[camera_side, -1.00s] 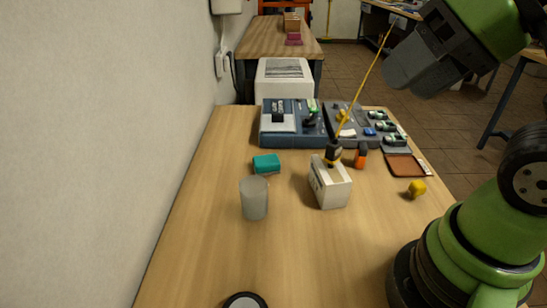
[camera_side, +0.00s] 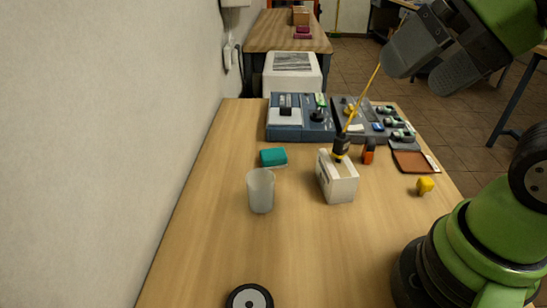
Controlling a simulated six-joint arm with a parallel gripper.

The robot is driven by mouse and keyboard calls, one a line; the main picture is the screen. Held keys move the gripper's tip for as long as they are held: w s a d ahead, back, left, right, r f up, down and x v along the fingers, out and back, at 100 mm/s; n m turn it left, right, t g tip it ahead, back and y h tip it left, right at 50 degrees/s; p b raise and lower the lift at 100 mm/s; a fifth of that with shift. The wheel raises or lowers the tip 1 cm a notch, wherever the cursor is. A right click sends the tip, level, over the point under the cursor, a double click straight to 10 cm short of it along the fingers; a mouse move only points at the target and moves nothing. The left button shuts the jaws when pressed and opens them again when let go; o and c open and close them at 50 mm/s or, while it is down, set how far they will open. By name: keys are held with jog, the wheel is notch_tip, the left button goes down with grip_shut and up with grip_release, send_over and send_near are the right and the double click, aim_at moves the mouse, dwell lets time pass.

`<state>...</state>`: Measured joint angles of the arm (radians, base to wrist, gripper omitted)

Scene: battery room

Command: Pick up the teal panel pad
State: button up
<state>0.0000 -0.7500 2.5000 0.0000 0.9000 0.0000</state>
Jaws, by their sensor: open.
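The teal panel pad (camera_side: 273,157) is a small rounded block lying on the wooden table (camera_side: 225,235), left of centre. It is behind the frosted cup and left of the white box. My gripper (camera_side: 430,72) is in the upper right, high above the table, with its two grey fingers apart and nothing between them. It is well to the right of the pad and not touching it.
A frosted cup (camera_side: 261,191) stands just in front of the pad. A white box (camera_side: 337,180) holds a dark-handled tool with a tall yellow shaft (camera_side: 363,98). Panels (camera_side: 300,132) are behind. A yellow piece (camera_side: 425,185) lies right; a black disc (camera_side: 250,297) lies in front.

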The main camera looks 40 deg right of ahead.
jog(key=w+d+f+n+g+h, duration=0.1)
jog(key=w+f+n+g, duration=0.1)
jog(key=w+n, duration=0.75)
jog(key=w+d+f+n+g+h, duration=0.1)
jog(key=w+d+f+n+g, duration=0.1)
jog(key=w+n, duration=0.75)
jog(key=w+f+n, duration=0.3)
jog(key=f+n, duration=0.1)
jog(key=f, duration=0.1)
jog(key=w+d+f+n+g, duration=0.1)
jog(key=w+f+n, duration=0.2)
jog(key=f+n, duration=0.2)
jog(key=w+d+f+n+g, duration=0.1)
jog(key=w+f+n, duration=0.3)
jog(key=f+n, duration=0.1)
jog(key=shift+d+f+h, duration=0.1)
jog(key=shift+f+h, duration=0.3)
jog(key=shift+f, duration=0.3)
send_over(273, 152)
jog(key=f, duration=0.4)
jog(key=shift+s+f, duration=0.25)
jog(key=shift+w+f, duration=0.15)
jog(key=shift+f, duration=2.65)
jog(key=shift+c, duration=0.5)
